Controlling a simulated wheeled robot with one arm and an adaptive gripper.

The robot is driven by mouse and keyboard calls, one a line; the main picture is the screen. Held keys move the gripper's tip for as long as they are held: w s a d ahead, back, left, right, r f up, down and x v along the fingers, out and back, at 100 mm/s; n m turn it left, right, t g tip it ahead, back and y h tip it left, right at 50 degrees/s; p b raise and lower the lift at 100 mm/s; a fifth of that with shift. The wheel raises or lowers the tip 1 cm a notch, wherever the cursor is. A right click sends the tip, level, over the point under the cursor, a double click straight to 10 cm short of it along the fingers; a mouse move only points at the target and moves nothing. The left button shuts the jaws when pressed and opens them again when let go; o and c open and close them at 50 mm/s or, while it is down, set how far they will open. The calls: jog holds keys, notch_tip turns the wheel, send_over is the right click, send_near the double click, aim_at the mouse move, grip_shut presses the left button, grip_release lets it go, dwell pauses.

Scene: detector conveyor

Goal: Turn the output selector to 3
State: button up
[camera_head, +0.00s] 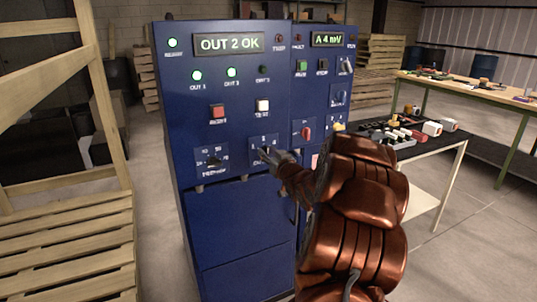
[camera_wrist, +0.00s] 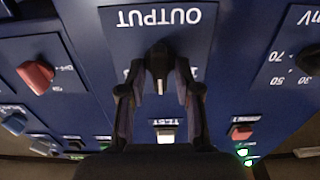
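The output selector is a black knob (camera_wrist: 158,62) on a blue plate marked OUTPUT (camera_wrist: 185,18), upside down in the wrist view. Its white pointer line points down in that view, toward the plate's top edge. My gripper (camera_wrist: 159,70) has one finger on each side of the knob, with small gaps visible, so it looks open around it. Whether the fingers touch the knob is unclear. In the head view my gripper (camera_head: 268,156) is at the selector plate (camera_head: 257,146) and hides much of the knob. The display (camera_head: 228,44) reads OUT 2 OK.
A white lit test button (camera_head: 263,105), a red button (camera_head: 217,111) and a red knob (camera_head: 306,133) are near the selector. Another black knob (camera_head: 214,160) is to its left. A cluttered table (camera_head: 455,140) stands right of the cabinet, pallets (camera_head: 65,245) at left.

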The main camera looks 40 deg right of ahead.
grip_shut()
jog(key=shift+r+m+p, duration=0.1)
jog(key=shift+m+p, duration=0.2)
jog(key=shift+r+m+p, duration=0.1)
jog(key=shift+m+p, duration=0.7)
jog(key=shift+p, duration=0.15)
jog(key=m+p, duration=0.2)
jog(key=shift+d+m, duration=0.1)
jog(key=shift+m, duration=0.2)
jog(key=m+p, duration=0.1)
jog(key=m, duration=0.2)
jog(key=shift+m+p, duration=0.3)
jog(key=shift+s+d+f+m, duration=0.1)
jog(key=shift+f+m, duration=0.05)
jog(key=shift+m, duration=0.75)
jog(key=shift+f+m, duration=0.15)
jog(key=shift+m, duration=0.75)
